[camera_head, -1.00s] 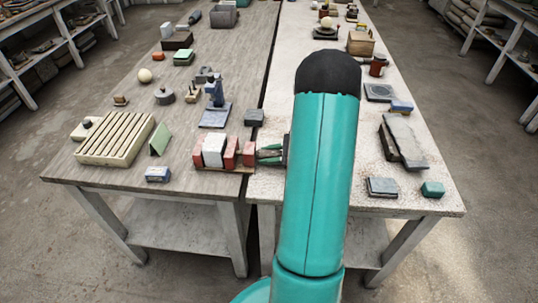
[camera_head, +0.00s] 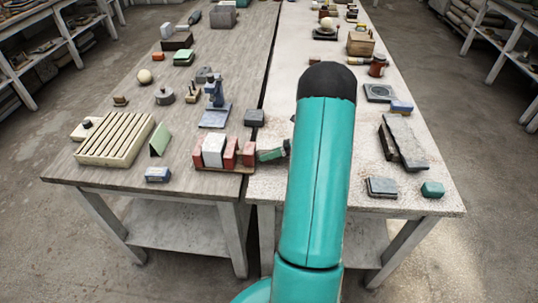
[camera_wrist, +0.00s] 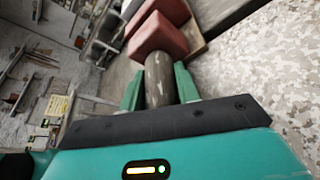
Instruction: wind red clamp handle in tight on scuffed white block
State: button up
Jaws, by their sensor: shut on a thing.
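The clamp sits on the near right corner of the left table, on a thin wooden base (camera_head: 212,168). The scuffed white block (camera_head: 213,151) stands between its red left jaw (camera_head: 198,151) and a red middle piece (camera_head: 230,152). Another red piece (camera_head: 248,154) is at the right end. My gripper (camera_head: 266,155) reaches in from the right, next to that end. In the wrist view, my gripper's green fingers (camera_wrist: 159,88) are shut on a worn grey-brown rod, the clamp handle's shaft (camera_wrist: 158,78), below a red block (camera_wrist: 160,37). The white block is not clear there.
A narrow gap separates the two tables.

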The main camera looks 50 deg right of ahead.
jog(key=shift+m, duration=0.4)
jog(key=o, duration=1)
jog(key=v, duration=1.4)
jog(key=shift+w+d+f, duration=0.1)
jog(key=shift+f, duration=0.1)
